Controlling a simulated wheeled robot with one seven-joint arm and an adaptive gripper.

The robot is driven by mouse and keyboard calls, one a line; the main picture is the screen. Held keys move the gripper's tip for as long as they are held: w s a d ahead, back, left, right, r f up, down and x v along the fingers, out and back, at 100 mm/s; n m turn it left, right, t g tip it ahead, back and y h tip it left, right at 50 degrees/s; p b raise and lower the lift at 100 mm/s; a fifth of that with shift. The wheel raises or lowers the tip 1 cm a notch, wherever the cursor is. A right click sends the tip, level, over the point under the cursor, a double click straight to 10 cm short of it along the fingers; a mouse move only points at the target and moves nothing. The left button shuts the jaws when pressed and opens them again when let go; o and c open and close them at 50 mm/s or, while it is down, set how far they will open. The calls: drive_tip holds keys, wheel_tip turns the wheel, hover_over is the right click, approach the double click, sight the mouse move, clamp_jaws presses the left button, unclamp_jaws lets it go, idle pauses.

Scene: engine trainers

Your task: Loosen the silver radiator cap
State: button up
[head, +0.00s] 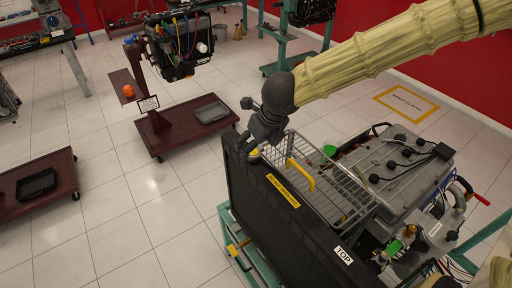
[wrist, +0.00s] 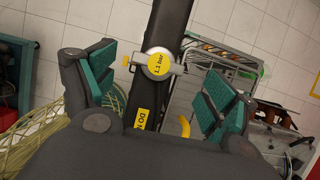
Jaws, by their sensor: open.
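The silver radiator cap (wrist: 160,64) has a yellow centre disc marked "1.1 bar" and sits on the top edge of the black radiator (wrist: 172,22). The radiator (head: 285,225) stands upright in the head view, and the cap (head: 254,154) shows only in part below my gripper. My gripper (head: 258,142) is over the radiator's far left top corner. In the wrist view my gripper (wrist: 160,88) is open, with a green-padded finger on each side of the cap. Visible gaps separate the pads from the cap. Nothing is held.
A wire basket (head: 345,190) and a yellow handle (head: 302,174) lie just right of the radiator's top. A yellow label (head: 282,190) is on the top edge. The grey engine (head: 395,165) stands to the right. Open tiled floor (head: 150,215) lies to the left.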

drive_tip(key=v, duration=0.9)
